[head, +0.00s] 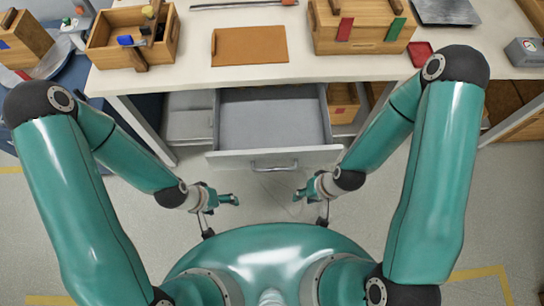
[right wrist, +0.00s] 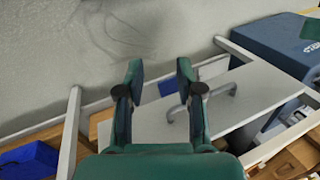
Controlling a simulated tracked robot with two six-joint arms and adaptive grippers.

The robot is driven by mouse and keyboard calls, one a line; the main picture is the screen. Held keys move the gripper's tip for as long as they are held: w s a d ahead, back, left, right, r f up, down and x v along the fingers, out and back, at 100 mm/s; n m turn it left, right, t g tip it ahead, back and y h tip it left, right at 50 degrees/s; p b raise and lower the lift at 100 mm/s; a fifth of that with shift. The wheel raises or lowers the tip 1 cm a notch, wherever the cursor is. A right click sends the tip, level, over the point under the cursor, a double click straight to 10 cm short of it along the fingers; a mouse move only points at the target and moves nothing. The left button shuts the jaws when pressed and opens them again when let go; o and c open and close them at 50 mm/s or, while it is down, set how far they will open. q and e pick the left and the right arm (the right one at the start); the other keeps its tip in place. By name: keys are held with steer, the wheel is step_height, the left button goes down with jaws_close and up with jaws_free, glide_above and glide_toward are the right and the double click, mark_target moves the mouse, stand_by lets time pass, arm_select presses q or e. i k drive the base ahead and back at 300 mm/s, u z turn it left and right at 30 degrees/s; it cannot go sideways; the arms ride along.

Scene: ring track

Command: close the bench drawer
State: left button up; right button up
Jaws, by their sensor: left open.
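The bench drawer (head: 270,115) stands pulled out under the bench, in the middle of the head view, and its grey inside looks empty. Its pale front panel (head: 230,159) carries a bar handle (head: 274,166). My left gripper (head: 236,200) is open and empty, below and left of the handle in the picture. My right gripper (head: 299,195) is below and right of it, apart from the drawer. In the right wrist view the right gripper (right wrist: 159,68) has its fingers spread with nothing between them. The drawer front (right wrist: 250,90) and handle (right wrist: 208,101) show beyond the right finger.
The bench top (head: 200,82) holds a wooden crate with tools (head: 105,40), a brown board (head: 249,46), a wooden box (head: 360,30) and a red tray (head: 420,53). Bench legs (head: 145,130) stand on either side of the drawer. The floor before the drawer is clear.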

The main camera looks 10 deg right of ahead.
mark_target(255, 127)
steer(key=z, duration=1.25)
steer(key=k, duration=0.6)
steer(key=u, duration=0.55)
